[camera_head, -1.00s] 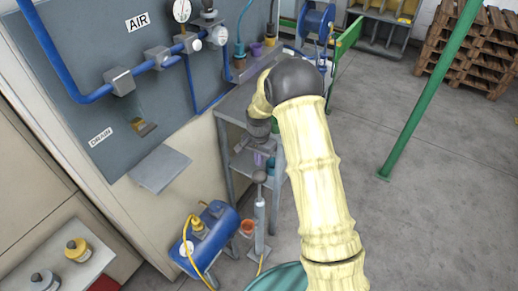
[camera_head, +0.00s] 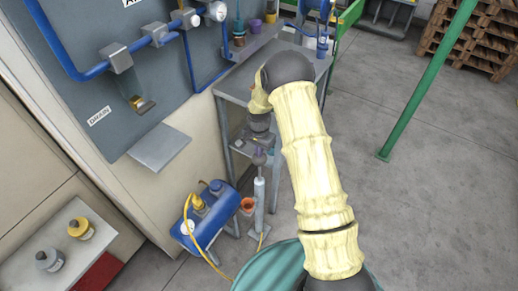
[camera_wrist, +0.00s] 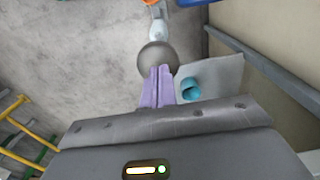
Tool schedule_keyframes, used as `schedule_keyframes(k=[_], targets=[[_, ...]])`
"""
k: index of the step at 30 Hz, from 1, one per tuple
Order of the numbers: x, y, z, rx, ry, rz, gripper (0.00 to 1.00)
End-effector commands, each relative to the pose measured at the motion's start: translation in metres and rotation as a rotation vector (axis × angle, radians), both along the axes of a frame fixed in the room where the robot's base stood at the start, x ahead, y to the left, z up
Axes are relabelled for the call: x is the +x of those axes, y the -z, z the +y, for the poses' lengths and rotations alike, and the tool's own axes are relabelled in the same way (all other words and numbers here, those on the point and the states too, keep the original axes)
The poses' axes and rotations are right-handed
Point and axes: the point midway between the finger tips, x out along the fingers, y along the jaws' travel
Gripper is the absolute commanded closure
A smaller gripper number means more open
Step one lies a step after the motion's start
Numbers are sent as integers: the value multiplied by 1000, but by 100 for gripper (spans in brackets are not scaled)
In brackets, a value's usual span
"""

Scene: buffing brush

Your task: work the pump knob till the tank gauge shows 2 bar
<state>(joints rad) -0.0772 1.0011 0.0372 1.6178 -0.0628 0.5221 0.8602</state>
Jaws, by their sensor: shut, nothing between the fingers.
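The pump (camera_head: 260,193) stands upright on the floor with a round grey knob (camera_head: 259,159) on top. My gripper (camera_head: 259,150) points down just above the knob, its purple fingers shut and empty. In the wrist view the grey ball knob (camera_wrist: 157,57) lies at the tips of my shut fingers (camera_wrist: 157,72); I cannot tell whether they touch. The blue tank (camera_head: 218,232) lies left of the pump. Its small white gauge (camera_head: 187,227) is too small to read.
A grey shelf stand (camera_head: 226,125) is close behind my gripper. A yellow hose (camera_head: 205,256) runs from the tank across the floor. An orange cup (camera_head: 248,204) is between tank and pump. A turquoise cup (camera_wrist: 191,89) shows in the wrist view. Open floor lies to the right.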

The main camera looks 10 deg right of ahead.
Motion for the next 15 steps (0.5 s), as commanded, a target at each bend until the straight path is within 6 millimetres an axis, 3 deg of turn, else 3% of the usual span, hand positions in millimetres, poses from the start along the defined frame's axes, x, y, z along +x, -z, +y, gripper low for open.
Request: schedule_keyframes(k=[1, 6, 10, 15], targets=[[-1, 19, 0, 0, 0, 4, 100], [-1, 54, 0, -1, 0, 3, 100], [-1, 70, 0, -1, 1, 3, 100], [-1, 75, 0, 0, 1, 4, 100]])
